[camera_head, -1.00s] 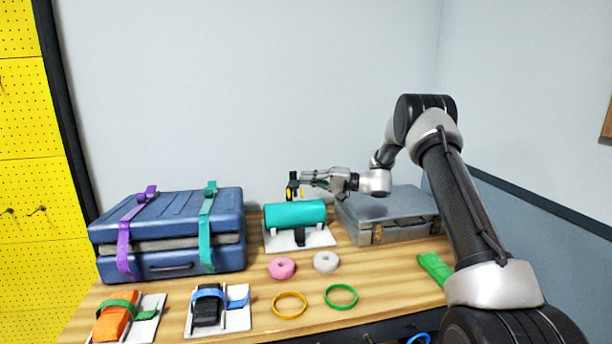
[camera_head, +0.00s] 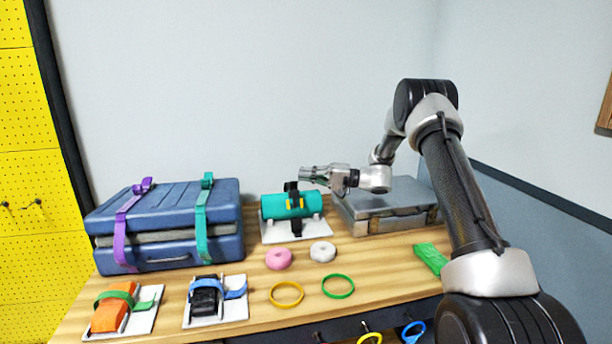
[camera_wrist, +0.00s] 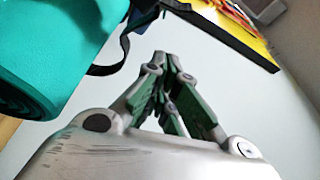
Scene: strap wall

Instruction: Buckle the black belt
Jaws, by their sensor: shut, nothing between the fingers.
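The teal roll (camera_head: 272,207) lies on a white base plate (camera_head: 318,234) at the back middle of the table. I cannot tell whether the belt's ends are joined. My gripper (camera_head: 304,174) is shut and empty, above and just right of the belt. In the wrist view my fingers (camera_wrist: 160,68) are closed together, with the roll (camera_wrist: 50,50) at left and a curved black strap (camera_wrist: 108,69) beyond, apart from them.
A blue suitcase (camera_head: 168,215) with purple and teal straps stands left. A grey case (camera_head: 385,210) stands close right, under my arm. Pink (camera_head: 278,259) and white (camera_head: 322,251) rings, yellow and green hoops, and two smaller strap plates lie in front.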

